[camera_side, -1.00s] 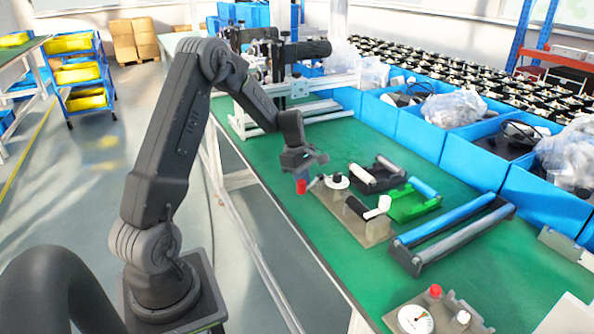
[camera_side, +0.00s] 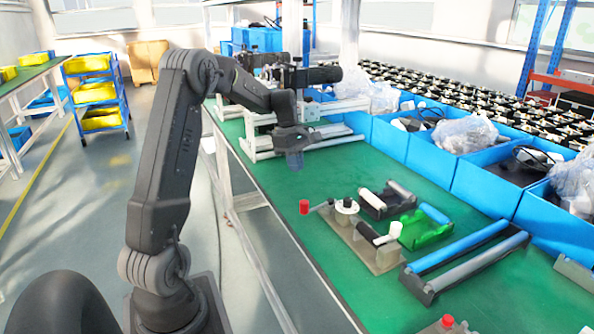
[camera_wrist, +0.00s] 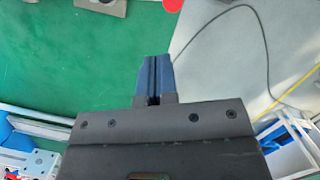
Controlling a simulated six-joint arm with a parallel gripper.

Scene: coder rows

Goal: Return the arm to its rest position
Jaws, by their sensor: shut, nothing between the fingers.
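My gripper (camera_side: 294,161) is raised above the green bench (camera_side: 262,190) in the side view, pointing down and empty. In the wrist view its blue fingers (camera_wrist: 155,78) are pressed together with nothing between them. A red-capped part (camera_side: 304,207) lies below and apart from the gripper, by the bench's near edge. Its red end (camera_wrist: 173,5) shows at the top of the wrist view.
Beige fixture (camera_side: 372,252), black cradle (camera_side: 388,200), green cradle (camera_side: 424,228) and a rack with long blue and grey rollers (camera_side: 465,262) stand on the bench. Blue bins (camera_side: 432,155) line the far side. A metal frame (camera_side: 262,140) stands behind the gripper.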

